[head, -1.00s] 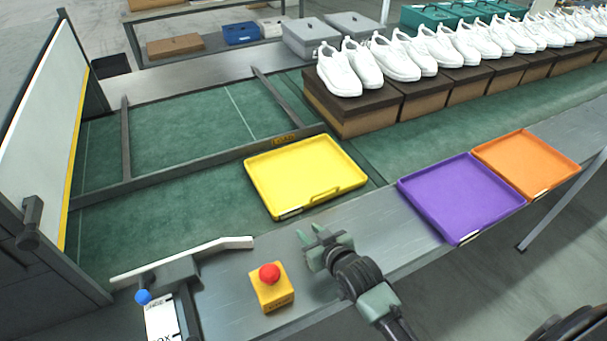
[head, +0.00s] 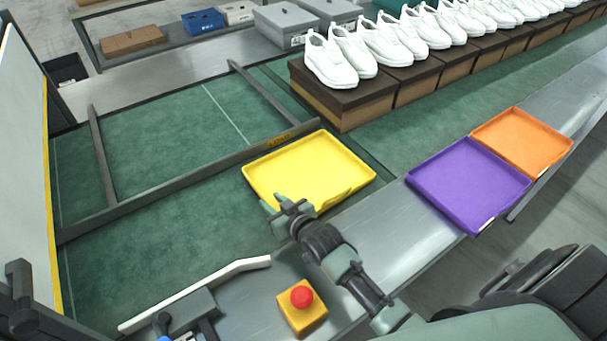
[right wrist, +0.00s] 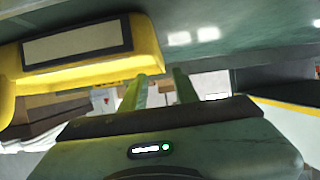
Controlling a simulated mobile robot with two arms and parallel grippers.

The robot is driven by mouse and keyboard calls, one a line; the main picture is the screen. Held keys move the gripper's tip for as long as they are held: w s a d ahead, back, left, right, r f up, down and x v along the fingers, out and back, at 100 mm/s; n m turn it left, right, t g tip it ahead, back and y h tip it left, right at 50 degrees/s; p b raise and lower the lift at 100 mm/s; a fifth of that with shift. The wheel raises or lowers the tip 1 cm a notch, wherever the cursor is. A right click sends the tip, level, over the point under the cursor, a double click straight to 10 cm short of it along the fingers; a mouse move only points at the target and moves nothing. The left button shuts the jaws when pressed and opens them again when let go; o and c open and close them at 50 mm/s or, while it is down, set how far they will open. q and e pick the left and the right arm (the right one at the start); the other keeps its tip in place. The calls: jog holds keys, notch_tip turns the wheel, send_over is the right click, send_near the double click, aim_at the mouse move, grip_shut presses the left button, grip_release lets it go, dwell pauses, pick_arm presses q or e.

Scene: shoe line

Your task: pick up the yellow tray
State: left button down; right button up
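The tray's yellow wall with a framed label (right wrist: 90,62) is at the upper left there, close to the left finger. I cannot tell whether they touch. My left gripper is not in view.
A purple tray (head: 468,185) and an orange tray (head: 522,142) lie to the right. A yellow box with a red button (head: 302,299) and a white guide bar (head: 195,294) are in front. White shoes (head: 330,62) on boxes line the belt behind.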

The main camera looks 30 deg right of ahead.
aim_at(263, 197)
jog(key=x, duration=0.5)
jog(key=shift+w+a+f, duration=0.2)
jog(key=shift+f, duration=0.1)
grip_shut()
jog(key=shift+r, duration=0.1)
dwell(1.1)
